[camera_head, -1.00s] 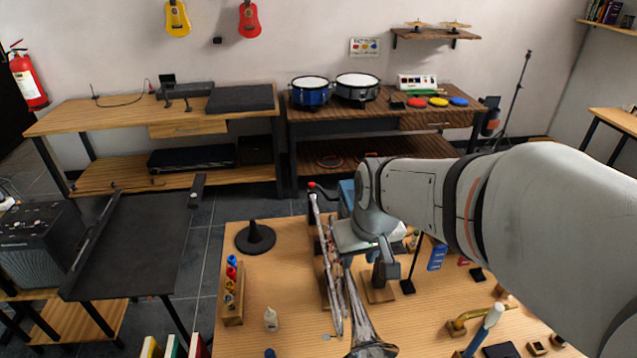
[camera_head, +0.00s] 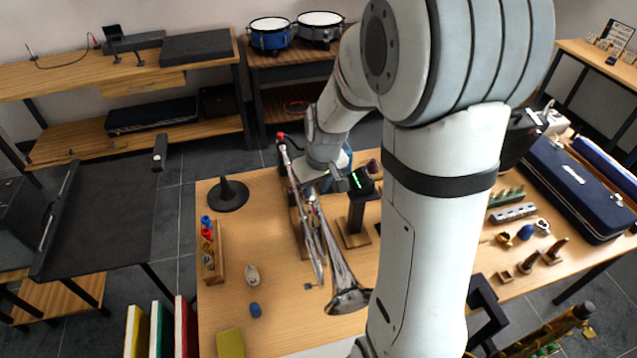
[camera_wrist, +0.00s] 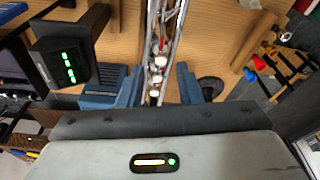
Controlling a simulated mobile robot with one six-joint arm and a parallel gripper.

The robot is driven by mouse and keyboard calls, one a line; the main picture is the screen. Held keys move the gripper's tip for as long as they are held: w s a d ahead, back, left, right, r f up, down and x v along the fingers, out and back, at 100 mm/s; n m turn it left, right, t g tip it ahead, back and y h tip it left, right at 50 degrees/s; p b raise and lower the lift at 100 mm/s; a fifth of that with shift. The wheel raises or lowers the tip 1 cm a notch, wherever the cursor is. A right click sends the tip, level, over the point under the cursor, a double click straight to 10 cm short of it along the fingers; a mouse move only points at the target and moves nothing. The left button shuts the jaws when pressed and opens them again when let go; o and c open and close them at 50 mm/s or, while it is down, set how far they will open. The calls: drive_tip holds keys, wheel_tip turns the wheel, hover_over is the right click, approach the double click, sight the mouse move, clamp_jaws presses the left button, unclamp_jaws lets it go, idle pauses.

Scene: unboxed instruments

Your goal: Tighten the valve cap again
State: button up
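A silvery trumpet-like brass instrument (camera_head: 312,228) rests along the wooden table, its bell (camera_head: 348,298) toward the near edge. In the wrist view its tubing (camera_wrist: 170,22) runs down the middle, with a row of pale round valve tops (camera_wrist: 157,78). I cannot tell which cap is loose. My gripper (camera_wrist: 157,88) is open, with one blue finger on each side of the valve row. No clear contact shows. In the head view my gripper (camera_head: 328,182) is over the instrument's far half, its fingertips mostly hidden.
A black post with a green display (camera_head: 360,190) stands close to the right of my gripper; the display also shows in the wrist view (camera_wrist: 68,66). My arm hides the table's middle right.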

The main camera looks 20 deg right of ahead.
sight(314, 201)
drive_tip(key=shift+b+x, duration=2.75)
drive_tip(key=shift+x, duration=1.15)
drive_tip(key=shift+s, duration=0.1)
drive_tip(key=shift+c, duration=0.3)
drive_tip(key=c, duration=0.6)
drive_tip(key=shift+o, duration=0.2)
